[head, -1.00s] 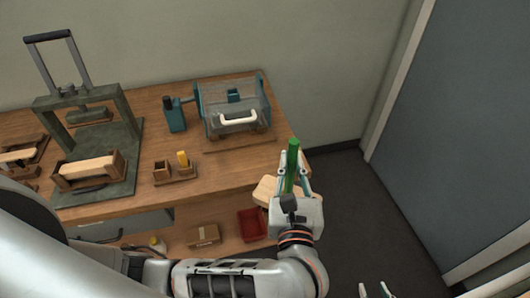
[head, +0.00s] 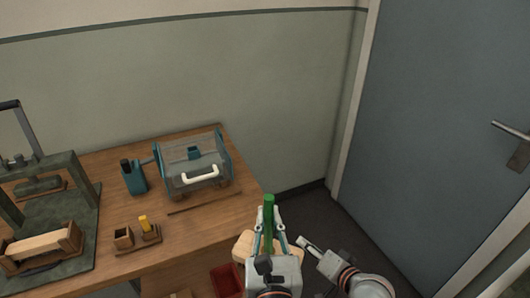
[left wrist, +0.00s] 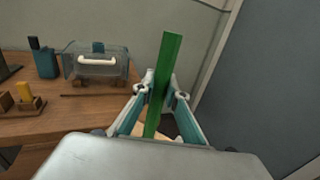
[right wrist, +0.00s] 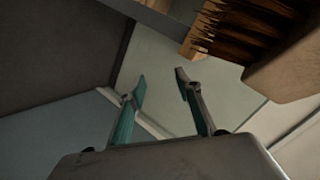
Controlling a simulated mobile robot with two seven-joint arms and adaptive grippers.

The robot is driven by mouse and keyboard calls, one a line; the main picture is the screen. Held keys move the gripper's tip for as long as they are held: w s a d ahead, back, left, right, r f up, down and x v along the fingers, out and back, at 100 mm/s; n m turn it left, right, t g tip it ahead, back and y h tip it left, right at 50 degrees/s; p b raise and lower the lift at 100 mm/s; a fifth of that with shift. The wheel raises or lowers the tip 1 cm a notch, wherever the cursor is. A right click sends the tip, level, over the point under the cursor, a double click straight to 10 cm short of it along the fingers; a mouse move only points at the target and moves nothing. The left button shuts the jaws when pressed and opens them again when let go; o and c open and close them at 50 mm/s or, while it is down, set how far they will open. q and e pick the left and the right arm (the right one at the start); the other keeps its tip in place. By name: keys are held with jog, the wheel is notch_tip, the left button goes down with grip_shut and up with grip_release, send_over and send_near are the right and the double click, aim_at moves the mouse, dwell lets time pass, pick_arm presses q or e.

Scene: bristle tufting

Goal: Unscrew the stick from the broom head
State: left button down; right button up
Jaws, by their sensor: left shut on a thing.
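My left gripper (head: 268,238) is shut on the green stick (head: 269,212), which stands upright past the front right table corner. The left wrist view shows the stick (left wrist: 168,70) between both fingers. A pale wooden block (head: 243,246), apparently the broom head, shows behind and below the left gripper, partly hidden by it. The right wrist view shows dark brown bristles (right wrist: 245,28) and a wooden block (right wrist: 290,72) at the upper right. The stick's join with the head is hidden. My right gripper (head: 304,243) is right of the left one, with its fingers (right wrist: 161,84) apart and empty.
The wooden table (head: 200,232) holds a teal-ended clear machine (head: 192,168), a teal bottle (head: 134,180), small wooden holders (head: 148,231) and a dark press (head: 60,205). A red bin (head: 226,281) sits low. A grey door (head: 440,130) stands right, with open floor before it.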

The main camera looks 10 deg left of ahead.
jog(key=w+a+r+m+g+y, duration=0.1)
jog(key=w+a+r+y, duration=0.1)
jog(key=w+a+r, duration=0.45)
jog(key=w+a+r+m+g+y, duration=0.1)
jog(key=w+a+r+g+y, duration=0.15)
jog(key=a+r, duration=0.65)
jog(key=s+a+r+g+y, duration=0.2)
jog(key=a+r, duration=0.3)
jog(key=r, duration=0.5)
jog(key=s+a+r+n+g+h, duration=0.25)
jog(key=s+a+r+g, duration=0.3)
jog(key=s+r, duration=0.35)
jog(key=m+h, duration=0.3)
jog(key=h, duration=0.8)
send_near(265, 196)
jog(key=shift+t, duration=0.3)
jog(key=f, duration=1.1)
jog(key=shift+s+a, duration=0.1)
jog(key=shift+s, duration=0.2)
jog(key=shift+c, duration=0.3)
